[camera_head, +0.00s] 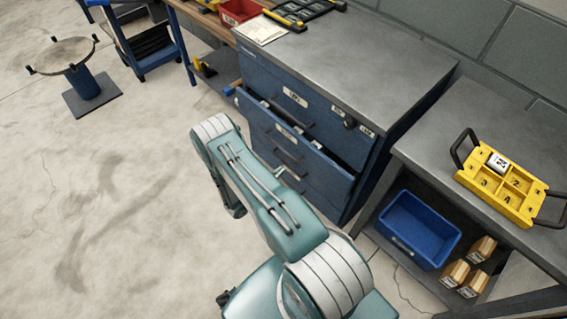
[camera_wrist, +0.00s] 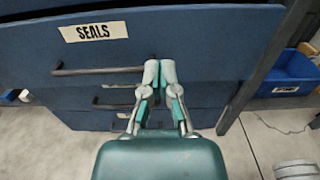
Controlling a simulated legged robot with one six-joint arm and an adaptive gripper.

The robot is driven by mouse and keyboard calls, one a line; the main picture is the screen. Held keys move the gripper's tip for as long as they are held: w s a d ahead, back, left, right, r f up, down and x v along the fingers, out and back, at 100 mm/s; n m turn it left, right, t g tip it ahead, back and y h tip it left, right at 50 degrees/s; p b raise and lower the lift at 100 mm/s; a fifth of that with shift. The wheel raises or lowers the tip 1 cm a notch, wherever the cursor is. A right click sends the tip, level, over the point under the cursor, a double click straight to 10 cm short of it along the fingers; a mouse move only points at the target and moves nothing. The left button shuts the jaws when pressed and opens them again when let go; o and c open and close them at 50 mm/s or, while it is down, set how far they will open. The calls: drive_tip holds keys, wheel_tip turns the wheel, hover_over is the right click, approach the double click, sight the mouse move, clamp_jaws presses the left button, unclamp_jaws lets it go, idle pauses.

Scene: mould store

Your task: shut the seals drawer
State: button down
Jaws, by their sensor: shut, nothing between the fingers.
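The seals drawer (camera_head: 325,179) stands pulled out from the blue cabinet in the head view, its dark inside showing behind the front. In the wrist view its blue front (camera_wrist: 215,50) fills the upper part, with a white SEALS label (camera_wrist: 93,31) and a dark bar handle (camera_wrist: 100,71) below it. My gripper (camera_wrist: 160,68) is shut and empty, its fingertips at the drawer front by the right end of the handle. I cannot tell whether they touch it.
The floor on the left is largely clear, with a round stand (camera_head: 85,85).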

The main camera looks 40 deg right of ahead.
drive_tip(key=d, duration=0.8)
drive_tip(key=w+d, duration=0.1)
drive_tip(key=d, duration=0.3)
drive_tip(key=shift+d, duration=0.25)
drive_tip(key=d, duration=0.4)
drive_tip(key=shift+w+d, duration=0.1)
drive_tip(key=shift+d, duration=0.3)
drive_tip(key=shift+a, duration=0.1)
drive_tip(key=shift+r, duration=0.1)
drive_tip(key=shift+w, duration=0.1)
drive_tip(key=shift+a, duration=0.35)
approach(308, 148)
drive_tip(key=shift+s+a, duration=0.2)
drive_tip(key=shift+a, duration=0.65)
